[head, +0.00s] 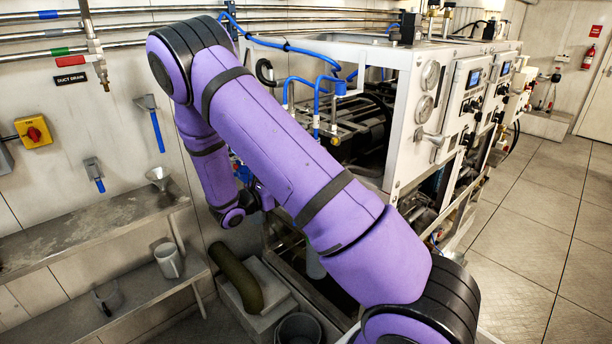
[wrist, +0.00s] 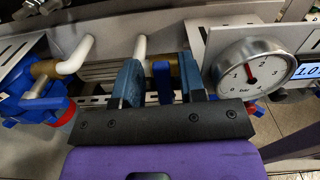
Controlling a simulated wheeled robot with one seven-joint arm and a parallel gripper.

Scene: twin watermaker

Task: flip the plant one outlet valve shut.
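In the wrist view my gripper (wrist: 161,82) is open, with one blue-grey finger on each side of a blue valve handle (wrist: 162,84). The handle stands between the fingers, with a gap visible on at least its right side. Brass fitting and white pipe (wrist: 140,48) show behind it. No label is readable there, so I cannot tell from markings that this is the plant one outlet valve. In the head view my purple arm hides the gripper and this valve.
A pressure gauge (wrist: 250,68) stands close to the right of my gripper, and a blue fitting with a red ring (wrist: 40,95) to the left. In the head view the white-framed plant (head: 405,110) stands right of my arm, and metal shelves (head: 90,235) line the left wall.

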